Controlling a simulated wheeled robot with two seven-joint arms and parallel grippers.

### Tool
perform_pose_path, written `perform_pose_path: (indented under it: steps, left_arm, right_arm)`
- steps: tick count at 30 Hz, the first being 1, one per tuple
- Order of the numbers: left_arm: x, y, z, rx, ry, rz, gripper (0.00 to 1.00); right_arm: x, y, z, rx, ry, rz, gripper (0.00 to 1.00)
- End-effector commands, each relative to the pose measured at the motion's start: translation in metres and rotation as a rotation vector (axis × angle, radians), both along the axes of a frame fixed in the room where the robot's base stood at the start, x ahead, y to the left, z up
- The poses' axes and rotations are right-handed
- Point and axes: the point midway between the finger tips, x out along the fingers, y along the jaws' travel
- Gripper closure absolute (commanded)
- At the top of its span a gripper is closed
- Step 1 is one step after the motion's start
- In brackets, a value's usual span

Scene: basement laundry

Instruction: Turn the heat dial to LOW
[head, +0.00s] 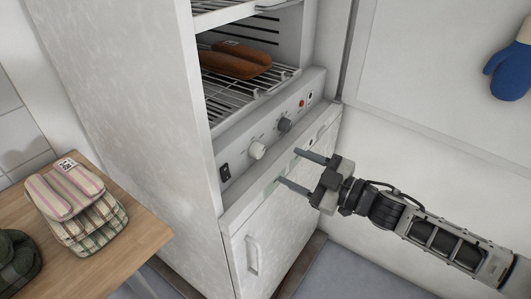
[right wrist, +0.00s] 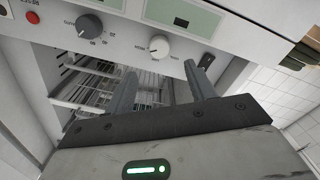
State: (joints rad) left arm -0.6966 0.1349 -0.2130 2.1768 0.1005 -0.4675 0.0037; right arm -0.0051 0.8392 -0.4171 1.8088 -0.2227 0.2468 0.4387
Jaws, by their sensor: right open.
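The right wrist view also shows the pale dial (right wrist: 159,46) and the dark dial (right wrist: 88,26). My right gripper (head: 289,166) is open and empty in front of the panel, apart from the dials. In the right wrist view its fingertips (right wrist: 161,56) lie on either side of the pale dial. My left gripper is not in view.
A black switch (head: 224,172) and a red button (head: 301,103) sit on the same panel. Above is an open rack (head: 222,93) with brown mitts (head: 236,60). A wooden counter (head: 140,232) with folded cloth mitts (head: 75,200) stands at left. A blue mitt (head: 511,72) hangs at right.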

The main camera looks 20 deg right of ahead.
Motion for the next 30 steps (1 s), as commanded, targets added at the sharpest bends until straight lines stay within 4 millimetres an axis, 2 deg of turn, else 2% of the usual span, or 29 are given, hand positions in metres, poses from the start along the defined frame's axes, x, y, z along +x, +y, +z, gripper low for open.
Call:
perform_pose_path:
  steps: [6, 12, 18, 25, 26, 30]
  left_arm:
    - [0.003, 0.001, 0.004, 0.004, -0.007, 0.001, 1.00]
    - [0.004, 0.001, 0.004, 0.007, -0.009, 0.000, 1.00]
    - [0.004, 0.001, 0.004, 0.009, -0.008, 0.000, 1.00]
    - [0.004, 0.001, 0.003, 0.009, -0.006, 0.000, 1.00]
    - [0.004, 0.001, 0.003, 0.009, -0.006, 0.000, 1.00]
    - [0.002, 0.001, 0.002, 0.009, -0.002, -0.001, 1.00]
  right_arm:
    - [0.036, 0.028, 0.003, 0.004, -0.003, -0.001, 0.45]
    - [0.059, 0.046, 0.001, 0.002, 0.000, 0.000, 0.45]
    - [0.067, 0.053, 0.000, 0.000, 0.001, -0.001, 0.45]
    - [0.067, 0.053, 0.000, 0.001, 0.001, 0.000, 0.45]
    - [0.067, 0.053, 0.000, 0.001, 0.001, 0.000, 0.48]
    - [0.067, 0.053, 0.000, 0.001, 0.001, 0.000, 0.87]
